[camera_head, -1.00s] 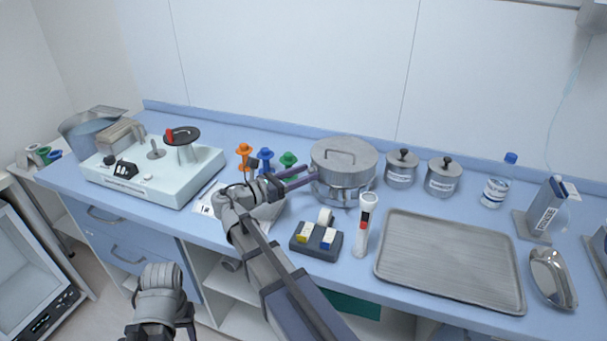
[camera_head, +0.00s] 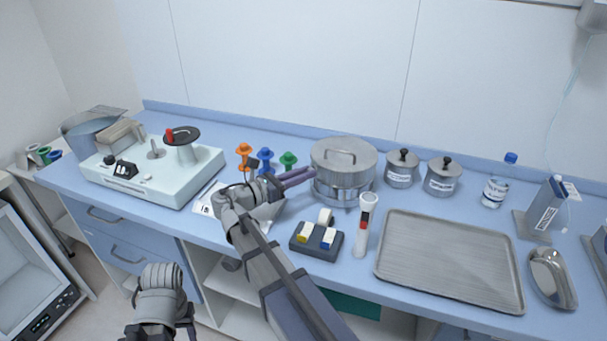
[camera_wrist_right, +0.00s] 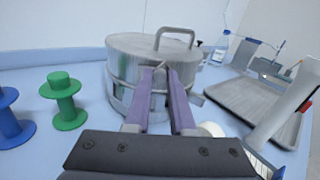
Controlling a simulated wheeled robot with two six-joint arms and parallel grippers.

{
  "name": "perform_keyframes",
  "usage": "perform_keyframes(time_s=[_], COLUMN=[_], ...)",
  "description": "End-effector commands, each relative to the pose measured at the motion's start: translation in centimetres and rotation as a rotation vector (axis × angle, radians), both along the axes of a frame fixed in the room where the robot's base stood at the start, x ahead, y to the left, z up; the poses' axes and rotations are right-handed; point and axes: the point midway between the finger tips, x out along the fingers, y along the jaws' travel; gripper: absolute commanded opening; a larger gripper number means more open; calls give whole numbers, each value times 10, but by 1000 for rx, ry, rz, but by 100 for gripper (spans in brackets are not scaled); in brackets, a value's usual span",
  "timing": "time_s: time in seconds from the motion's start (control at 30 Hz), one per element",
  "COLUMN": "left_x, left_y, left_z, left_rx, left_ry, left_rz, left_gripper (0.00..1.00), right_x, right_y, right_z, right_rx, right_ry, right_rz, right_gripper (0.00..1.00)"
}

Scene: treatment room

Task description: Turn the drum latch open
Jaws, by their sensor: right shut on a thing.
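The silver drum (camera_head: 343,160) with a lid handle stands on the counter behind my right gripper; it fills the middle of the right wrist view (camera_wrist_right: 125,72). My right gripper (camera_head: 311,172) reaches the drum's left front side. In the right wrist view its two purple fingers (camera_wrist_right: 160,75) converge on a small grey piece at the drum's wall, which looks like the drum latch (camera_wrist_right: 160,76). The fingers hide most of the latch, so its angle cannot be read. My left gripper (camera_head: 158,332) hangs at the bottom left, away from the counter, its fingertips mostly cut off.
Orange (camera_head: 244,156), blue (camera_head: 265,160) and green (camera_head: 288,160) spools stand left of the drum. Two lidded jars (camera_head: 402,168) and a metal tray (camera_head: 450,262) are to the right.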

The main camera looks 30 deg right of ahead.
Motion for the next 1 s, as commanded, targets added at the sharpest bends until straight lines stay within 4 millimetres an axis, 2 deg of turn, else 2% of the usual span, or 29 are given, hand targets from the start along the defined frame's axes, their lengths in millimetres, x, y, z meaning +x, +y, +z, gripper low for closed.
perform_keyframes(time_s=[0.27,0.7,1.0], left_x=[0,0,0], left_y=[0,0,0], left_z=[-7,-22,-28], left_rx=[0,0,0], left_ry=[0,0,0], left_rz=[0,0,0], left_gripper=[50,50,50], right_x=[-3,-8,-9], right_y=[0,0,0], right_z=[-5,-14,-18], right_rx=[0,-4,-4], right_ry=[-124,-471,-634], right_rz=[1,0,0], right_gripper=[0,0,0])
